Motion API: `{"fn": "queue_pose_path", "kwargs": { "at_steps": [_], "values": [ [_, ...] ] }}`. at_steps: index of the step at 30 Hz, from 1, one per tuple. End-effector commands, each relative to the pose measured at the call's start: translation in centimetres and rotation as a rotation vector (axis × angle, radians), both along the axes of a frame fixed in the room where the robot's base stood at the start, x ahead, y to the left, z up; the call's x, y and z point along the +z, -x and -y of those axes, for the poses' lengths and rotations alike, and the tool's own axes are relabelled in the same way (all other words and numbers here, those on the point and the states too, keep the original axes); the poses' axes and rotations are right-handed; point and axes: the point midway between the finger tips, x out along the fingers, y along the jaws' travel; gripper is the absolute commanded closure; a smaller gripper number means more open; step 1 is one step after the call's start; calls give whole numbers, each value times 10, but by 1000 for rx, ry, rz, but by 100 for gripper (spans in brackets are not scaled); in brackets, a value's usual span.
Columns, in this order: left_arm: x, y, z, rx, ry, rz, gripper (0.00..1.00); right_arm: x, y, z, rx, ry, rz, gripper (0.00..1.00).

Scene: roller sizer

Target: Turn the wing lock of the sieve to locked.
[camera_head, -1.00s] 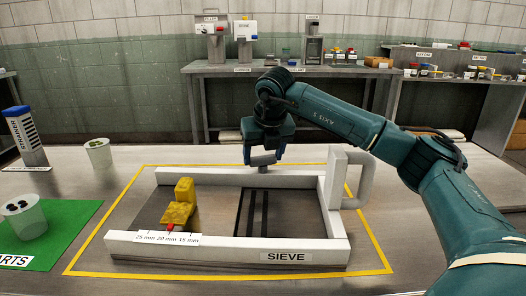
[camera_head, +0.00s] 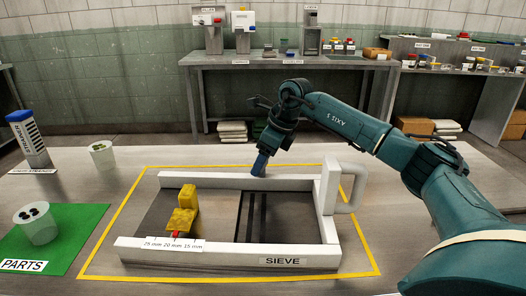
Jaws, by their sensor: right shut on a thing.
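The sieve (camera_head: 285,259) is a white frame lying on the table, with a dark bed, a white handle at its right and a 25 mm, 20 mm, 15 mm scale on its front rail. A yellow block-shaped piece (camera_head: 182,220) sits at the left of the bed, with a red pointer (camera_head: 176,234) at the scale. My right gripper (camera_head: 259,167) is at the back rail, pointing down and tilted. It is shut on the wing lock there, which the fingers hide, so its angle cannot be told. My left gripper is out of view.
A green parts mat (camera_head: 70,240) with a cup (camera_head: 38,224) lies at the left. Another cup (camera_head: 102,155) and a blue-topped strainer holder (camera_head: 30,138) stand behind it. The table right of the sieve is clear except for my arm.

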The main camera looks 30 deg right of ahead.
Motion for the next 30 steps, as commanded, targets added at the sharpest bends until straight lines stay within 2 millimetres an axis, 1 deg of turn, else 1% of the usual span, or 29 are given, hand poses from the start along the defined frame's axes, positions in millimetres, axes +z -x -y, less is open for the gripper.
{"fn": "queue_pose_path", "kwargs": {
  "at_steps": [1, 6, 12, 21, 30],
  "values": [
    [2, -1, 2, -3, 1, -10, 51, 4, 0, 0, 36, -3, -1, 59],
    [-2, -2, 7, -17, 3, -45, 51, 3, -1, 0, 155, -2, 0, 59],
    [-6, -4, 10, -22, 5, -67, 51, 2, -1, 0, 254, -2, 1, 59],
    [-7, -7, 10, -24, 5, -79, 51, 1, -2, 1, 317, 1, 1, 59],
    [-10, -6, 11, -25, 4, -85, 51, 0, -1, 1, 322, 2, 2, 59]
  ]
}}
